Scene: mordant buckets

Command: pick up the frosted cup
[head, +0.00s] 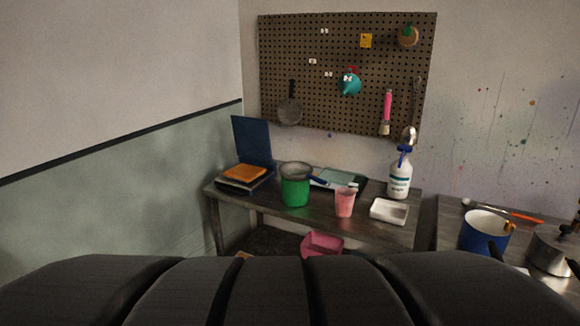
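A pink, slightly see-through cup (345,204), the only cup I make out that looks frosted, stands upright on the dark wooden table (280,219). A green container with a grey rim (295,190) stands to its left, apart from it. A white shallow tray (388,211) is to its right. My gripper is not in view. Large dark ridged parts fill the bottom of the view.
A white spray bottle (399,180) stands behind the tray. A blue folder (252,143) and books are at the table's left end. A pink bin (321,245) is below. A second table at right holds a blue bucket (485,235) and a metal pot (552,255).

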